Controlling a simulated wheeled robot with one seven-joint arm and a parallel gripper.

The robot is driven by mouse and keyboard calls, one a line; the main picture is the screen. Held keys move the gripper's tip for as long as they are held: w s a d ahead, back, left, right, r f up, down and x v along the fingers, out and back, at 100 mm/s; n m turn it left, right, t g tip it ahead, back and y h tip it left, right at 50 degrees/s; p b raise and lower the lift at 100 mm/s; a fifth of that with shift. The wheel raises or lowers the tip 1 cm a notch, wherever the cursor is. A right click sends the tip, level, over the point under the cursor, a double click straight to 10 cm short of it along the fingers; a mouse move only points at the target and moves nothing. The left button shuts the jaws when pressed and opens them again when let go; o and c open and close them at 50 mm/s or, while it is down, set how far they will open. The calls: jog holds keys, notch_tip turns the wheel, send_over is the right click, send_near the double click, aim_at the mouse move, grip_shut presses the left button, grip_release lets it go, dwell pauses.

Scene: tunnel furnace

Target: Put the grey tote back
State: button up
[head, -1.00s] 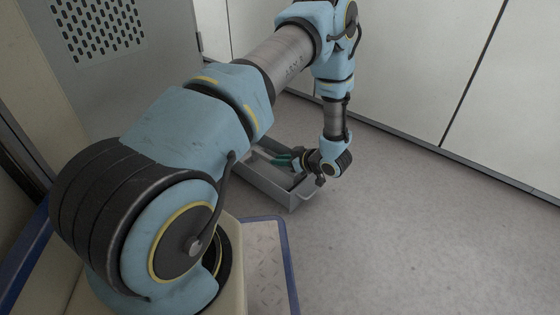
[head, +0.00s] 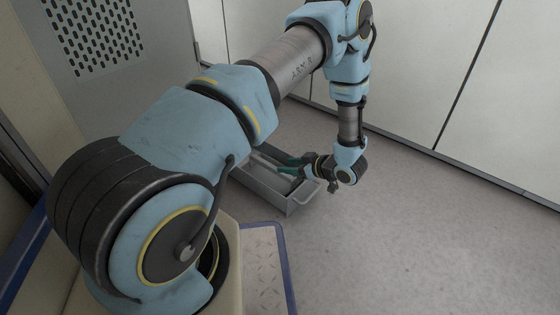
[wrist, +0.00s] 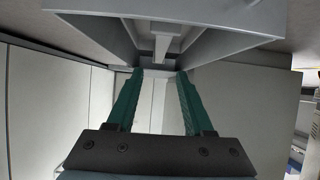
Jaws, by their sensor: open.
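The grey tote (head: 262,193) is a long open box resting on the floor beyond my base in the head view. My gripper (head: 282,165) has green fingers and is open. The fingers lie over the tote's far right side, pointing left, and part of the tote's inside is hidden behind my arm. The fingers also show in the wrist view (wrist: 160,73), spread apart with nothing clearly gripped between them. A grey box-like body, likely the tote (wrist: 235,40), fills the top of the wrist view. I cannot tell whether the fingers touch it.
White wall panels (head: 430,65) stand behind the tote. A grey perforated panel (head: 135,95) is at the left. A blue-edged plate (head: 262,262) lies in front of the tote. The grey floor (head: 410,240) to the right is clear.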

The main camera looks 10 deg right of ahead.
jog(key=p+v, duration=0.2)
jog(key=v, duration=0.4)
jog(key=w+r+m+h, duration=0.1)
jog(key=w+r+h, duration=0.3)
jog(key=w+r, duration=0.35)
notch_tip(320, 180, up, 9)
jog(key=w+a+m+g+h, duration=0.2)
jog(key=w+a+m+h, duration=0.1)
jog(key=m+h, duration=0.15)
jog(key=s+a+r+m+g, duration=0.2)
jog(key=s+a+r, duration=0.3)
jog(key=s+a, duration=0.5)
jog(key=s+a+r+m+g, duration=0.2)
jog(key=s+a+r+g, duration=0.1)
jog(key=s+a, duration=0.6)
jog(key=shift+s+a+r+g, duration=0.35)
jog(key=shift+s+r, duration=0.15)
jog(key=shift+r, duration=0.4)
jog(key=shift+r, duration=0.15)
notch_tip(320, 180, up, 49)
jog(key=p, duration=4.9)
